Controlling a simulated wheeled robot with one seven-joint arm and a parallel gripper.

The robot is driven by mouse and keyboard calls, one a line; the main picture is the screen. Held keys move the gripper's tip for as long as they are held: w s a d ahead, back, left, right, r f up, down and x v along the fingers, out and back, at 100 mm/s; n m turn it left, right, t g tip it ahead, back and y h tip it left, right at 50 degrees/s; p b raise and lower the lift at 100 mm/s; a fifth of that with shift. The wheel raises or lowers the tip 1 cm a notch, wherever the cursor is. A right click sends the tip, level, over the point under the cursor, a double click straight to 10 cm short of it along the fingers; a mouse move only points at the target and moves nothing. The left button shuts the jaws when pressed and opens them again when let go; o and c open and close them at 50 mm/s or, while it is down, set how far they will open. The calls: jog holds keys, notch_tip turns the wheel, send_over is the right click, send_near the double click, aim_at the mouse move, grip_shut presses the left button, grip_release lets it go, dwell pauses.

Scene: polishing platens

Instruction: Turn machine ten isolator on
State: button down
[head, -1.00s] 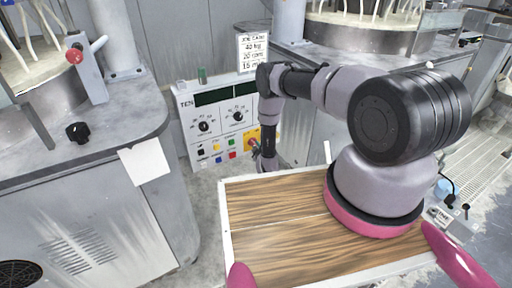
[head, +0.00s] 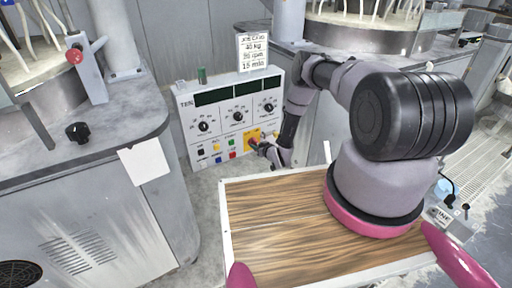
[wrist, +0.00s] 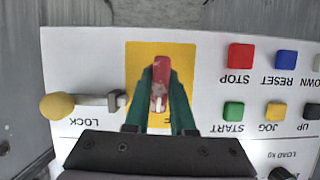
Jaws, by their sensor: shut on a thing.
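The control panel marked TEN (head: 215,120) stands upright beyond my board. Its isolator is a red handle (wrist: 161,68) on a yellow plate (wrist: 135,58). The yellow plate also shows in the head view (head: 252,134) at the panel's lower right. My gripper (wrist: 162,84) is at the handle, with its two green fingers shut on it, one on each side. The handle lies lengthwise along the fingers in the wrist view. Its lower part and most of the plate's lettering are hidden by the fingers and gripper body. In the head view, my gripper (head: 261,147) reaches the plate from the right.
A yellow-knobbed lock pin (wrist: 57,105) sits beside the plate, its rod ending near the plate's edge. STOP (wrist: 240,55) and START (wrist: 233,110) buttons are close on the other side. Grey machine housings (head: 90,215) flank the panel.

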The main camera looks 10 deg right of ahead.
jog(key=m+y, duration=0.2)
jog(key=m, duration=0.1)
jog(key=shift+d, duration=0.15)
jog(key=shift+m+y, duration=0.9)
jog(key=shift+m, duration=0.5)
jog(key=c, duration=0.8)
grip_release()
jog(key=shift+o, duration=0.2)
jog(key=v, duration=1)
jog(key=shift+s+d, duration=0.2)
jog(key=shift+s, duration=0.05)
jog(key=shift+r, duration=0.1)
